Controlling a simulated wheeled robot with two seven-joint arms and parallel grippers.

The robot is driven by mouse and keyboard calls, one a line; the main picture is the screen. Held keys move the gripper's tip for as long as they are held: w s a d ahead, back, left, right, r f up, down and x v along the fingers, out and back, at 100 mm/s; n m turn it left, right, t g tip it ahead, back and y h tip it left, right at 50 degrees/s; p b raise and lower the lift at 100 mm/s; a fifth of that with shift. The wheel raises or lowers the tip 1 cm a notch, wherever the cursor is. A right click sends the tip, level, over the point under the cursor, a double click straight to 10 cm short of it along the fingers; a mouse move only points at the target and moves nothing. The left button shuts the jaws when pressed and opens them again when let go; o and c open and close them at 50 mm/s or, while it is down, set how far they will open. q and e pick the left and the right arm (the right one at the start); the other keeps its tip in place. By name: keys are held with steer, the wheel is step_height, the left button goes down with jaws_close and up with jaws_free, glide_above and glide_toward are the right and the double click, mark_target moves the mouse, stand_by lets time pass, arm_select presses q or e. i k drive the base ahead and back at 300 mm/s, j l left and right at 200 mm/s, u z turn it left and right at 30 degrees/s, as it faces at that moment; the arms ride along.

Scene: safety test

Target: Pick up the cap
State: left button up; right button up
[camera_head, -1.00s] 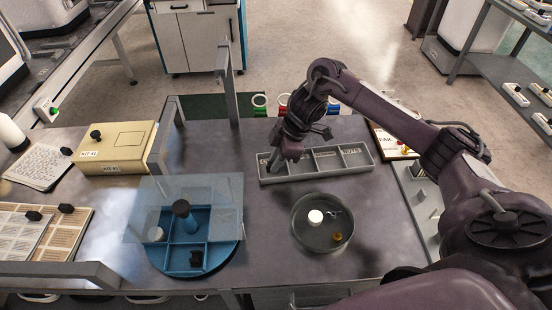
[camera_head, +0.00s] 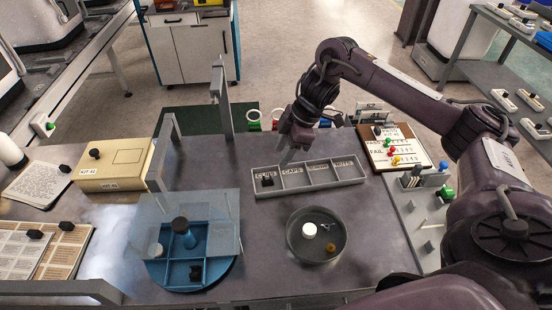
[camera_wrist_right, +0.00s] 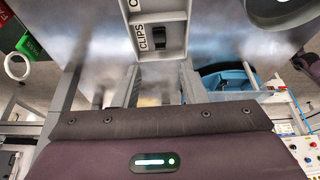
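A white round piece (camera_head: 309,229), which looks like a cap, lies in the grey round dish (camera_head: 291,240) on the table, beside a small metal piece and a brass-coloured piece (camera_head: 331,247). The grey sorting tray (camera_head: 322,185) has a compartment labelled CAPS that looks empty. A black piece (camera_head: 267,181) lies in its CLIPS compartment and also shows in the right wrist view (camera_wrist_right: 159,38). My right gripper (camera_head: 286,160) is above the tray's back left edge, away from the dish. Its fingers (camera_wrist_right: 158,84) are apart with nothing between them. My left gripper is out of view.
A blue round organizer (camera_head: 212,272) stands left of the dish, under a clear panel (camera_head: 145,238). A beige box (camera_head: 115,170) is at the left. A pass/fail board (camera_head: 405,158) and a grey rack (camera_head: 405,215) are at the right. Table around the dish is clear.

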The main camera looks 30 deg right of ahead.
mark_target(309, 230)
steer(key=k, duration=1.5)
